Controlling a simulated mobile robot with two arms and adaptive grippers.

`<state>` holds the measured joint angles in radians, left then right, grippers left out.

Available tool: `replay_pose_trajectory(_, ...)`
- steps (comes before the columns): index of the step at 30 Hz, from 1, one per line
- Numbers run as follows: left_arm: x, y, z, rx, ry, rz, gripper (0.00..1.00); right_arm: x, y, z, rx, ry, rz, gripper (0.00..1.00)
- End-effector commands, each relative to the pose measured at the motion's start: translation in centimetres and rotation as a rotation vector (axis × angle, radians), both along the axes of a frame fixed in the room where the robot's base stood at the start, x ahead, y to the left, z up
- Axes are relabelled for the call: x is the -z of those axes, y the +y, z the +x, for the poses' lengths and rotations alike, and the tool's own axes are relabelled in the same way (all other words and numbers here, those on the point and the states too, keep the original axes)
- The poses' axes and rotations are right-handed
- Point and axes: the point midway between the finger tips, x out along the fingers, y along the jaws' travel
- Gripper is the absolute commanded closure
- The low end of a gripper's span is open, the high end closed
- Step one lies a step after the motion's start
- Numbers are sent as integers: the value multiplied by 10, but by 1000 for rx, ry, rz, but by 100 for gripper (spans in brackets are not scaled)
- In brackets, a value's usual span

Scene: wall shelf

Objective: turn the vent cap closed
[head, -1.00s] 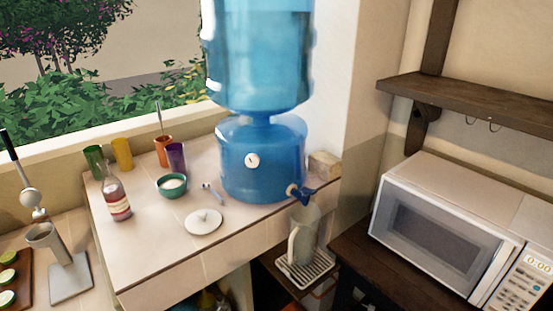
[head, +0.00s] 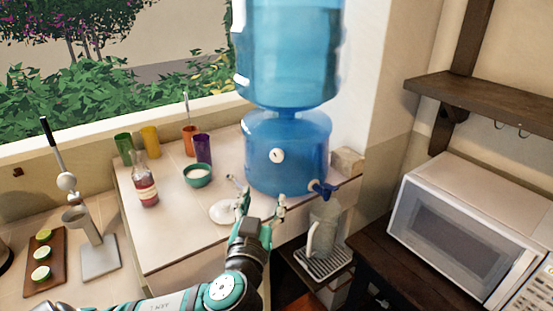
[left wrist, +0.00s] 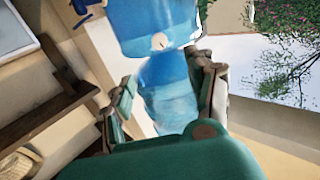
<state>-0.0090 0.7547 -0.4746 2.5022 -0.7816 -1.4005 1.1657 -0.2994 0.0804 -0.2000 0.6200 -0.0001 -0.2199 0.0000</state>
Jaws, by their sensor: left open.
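The vent cap (head: 277,156) is a small round white piece with a dark mark, on the front of the blue water dispenser (head: 310,150). In the left wrist view the vent cap (left wrist: 160,41) shows upright of the gap between my fingers, on the blue surface. My left gripper (head: 262,206) is open and empty, below the cap and in front of the dispenser, apart from it. The left gripper (left wrist: 165,85) also shows in the left wrist view, with its fingers spread on both sides. My right gripper is not in view.
A white lid (head: 222,213) lies beside the left gripper. A green bowl (head: 197,175), a bottle (head: 146,188) and coloured cups stand on the counter's left. A blue tap (head: 322,189) sticks out above a pitcher (head: 323,225). A microwave (head: 460,225) stands on the right.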

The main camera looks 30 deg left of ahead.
Motion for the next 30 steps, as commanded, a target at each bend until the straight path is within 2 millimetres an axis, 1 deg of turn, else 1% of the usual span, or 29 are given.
replay_pose_trajectory(1,5,2,3,-1,-3,1,43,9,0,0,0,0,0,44)
replay_pose_trajectory(3,7,4,8,-2,-4,1,43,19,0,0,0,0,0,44)
replay_pose_trajectory(10,7,11,24,0,-5,4,43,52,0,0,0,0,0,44)
replay_pose_trajectory(12,-2,17,36,-3,4,9,43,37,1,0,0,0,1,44)
replay_pose_trajectory(17,-3,30,64,-3,5,8,43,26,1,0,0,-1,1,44)
replay_pose_trajectory(24,-3,52,110,-3,5,5,43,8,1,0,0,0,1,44)
replay_pose_trajectory(30,-1,65,140,-1,4,5,43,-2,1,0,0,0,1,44)
